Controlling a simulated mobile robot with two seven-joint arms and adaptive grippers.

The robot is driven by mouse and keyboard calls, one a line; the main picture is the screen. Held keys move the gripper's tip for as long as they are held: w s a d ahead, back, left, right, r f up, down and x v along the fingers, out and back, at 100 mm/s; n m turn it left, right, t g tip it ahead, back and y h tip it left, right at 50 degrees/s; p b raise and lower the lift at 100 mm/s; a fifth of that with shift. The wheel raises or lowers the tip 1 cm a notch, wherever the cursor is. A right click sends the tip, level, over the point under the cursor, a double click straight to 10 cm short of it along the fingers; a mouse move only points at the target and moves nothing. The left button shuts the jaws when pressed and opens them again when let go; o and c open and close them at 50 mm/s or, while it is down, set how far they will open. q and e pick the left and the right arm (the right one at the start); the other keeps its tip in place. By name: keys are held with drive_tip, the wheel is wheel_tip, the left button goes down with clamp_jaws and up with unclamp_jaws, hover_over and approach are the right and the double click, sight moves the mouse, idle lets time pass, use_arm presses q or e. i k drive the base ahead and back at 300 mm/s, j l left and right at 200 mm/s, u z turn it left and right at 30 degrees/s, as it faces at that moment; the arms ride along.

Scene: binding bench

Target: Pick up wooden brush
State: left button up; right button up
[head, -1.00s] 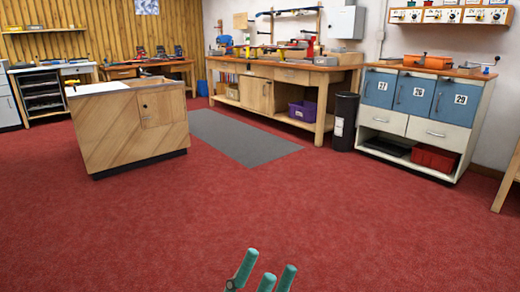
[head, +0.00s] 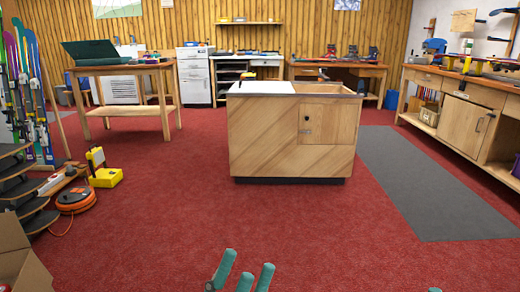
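I cannot make out a wooden brush in the head view; any brush on the benches is too small or hidden to tell. My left gripper (head: 245,270) shows at the bottom edge, its teal fingers spread apart with nothing between them, above the red carpet and well short of the furniture. Only a teal tip of my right gripper (head: 434,290) shows at the bottom right, so its state is hidden.
A wooden cabinet (head: 265,140) with a pale top stands ahead. A wooden table (head: 125,70) is at back left, a long workbench (head: 455,130) at right. Skis (head: 28,90), an orange reel (head: 75,200) and a yellow case (head: 103,175) stand left. Red carpet ahead is clear.

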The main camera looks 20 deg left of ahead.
sight(77, 164)
drive_tip(key=i+j+u, duration=0.15)
drive_tip(key=i+u, duration=0.2)
drive_tip(key=i, duration=0.2)
drive_tip(key=i+u, duration=0.35)
drive_tip(key=i, duration=0.2)
drive_tip(key=i+l+u, duration=0.15)
drive_tip(key=i+u, duration=0.2)
drive_tip(key=i, duration=0.2)
drive_tip(key=i+j+u, duration=0.1)
drive_tip(key=i+u, duration=0.15)
drive_tip(key=i, duration=0.35)
drive_tip(key=i+u, duration=0.3)
drive_tip(key=i, duration=0.3)
drive_tip(key=i+l+u, duration=0.25)
drive_tip(key=i, duration=0.35)
drive_tip(key=i+u, duration=0.35)
drive_tip(key=i+l+u, duration=0.3)
drive_tip(key=i, duration=0.25)
